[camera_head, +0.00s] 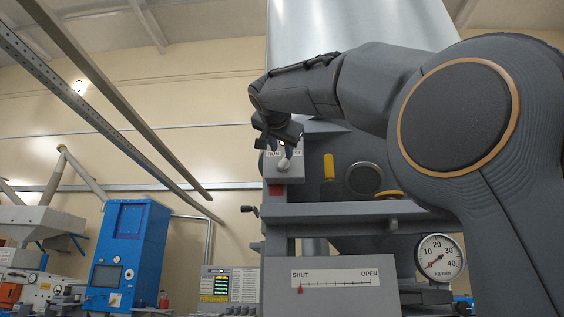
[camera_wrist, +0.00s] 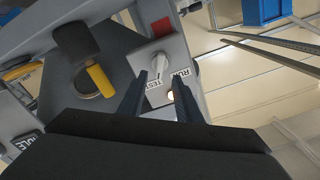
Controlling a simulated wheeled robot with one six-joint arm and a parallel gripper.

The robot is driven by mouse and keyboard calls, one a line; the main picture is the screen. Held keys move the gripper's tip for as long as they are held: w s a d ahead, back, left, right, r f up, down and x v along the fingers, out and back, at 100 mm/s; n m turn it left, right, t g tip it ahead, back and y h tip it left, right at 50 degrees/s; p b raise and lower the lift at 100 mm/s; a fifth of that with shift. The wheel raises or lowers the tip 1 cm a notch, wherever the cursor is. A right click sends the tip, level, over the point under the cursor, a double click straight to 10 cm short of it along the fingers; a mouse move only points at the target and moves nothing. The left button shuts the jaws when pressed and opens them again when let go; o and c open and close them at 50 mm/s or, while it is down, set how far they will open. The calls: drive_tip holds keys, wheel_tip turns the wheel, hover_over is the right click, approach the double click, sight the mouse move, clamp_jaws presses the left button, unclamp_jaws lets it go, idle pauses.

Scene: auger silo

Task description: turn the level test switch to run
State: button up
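The level test switch is a pale rotary knob (camera_head: 284,163) on a small grey box (camera_head: 296,177), with a RUN label at its upper left and a partly hidden label at its upper right. In the wrist view the knob (camera_wrist: 157,66) sits near the TEST and RUN labels; its handle seems to lean toward TEST. My gripper (camera_head: 278,136) is just above the box. In the wrist view my gripper (camera_wrist: 160,80) is open, with one finger on each side of the knob's line. I cannot tell whether either finger touches it.
A red block (camera_head: 276,190) sits below the switch box. A yellow handle (camera_head: 328,166) stands to its right. Lower down are a SHUT–OPEN scale (camera_head: 332,279) and a kg/min dial (camera_head: 440,257). A grey ledge (camera_head: 345,211) runs under the switch. A blue cabinet (camera_head: 128,250) stands at left.

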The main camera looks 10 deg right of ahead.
sight(283, 161)
drive_tip(key=p+x, duration=0.3)
drive_tip(key=x, duration=0.4)
drive_tip(key=shift+w+f, duration=0.15)
clamp_jaws()
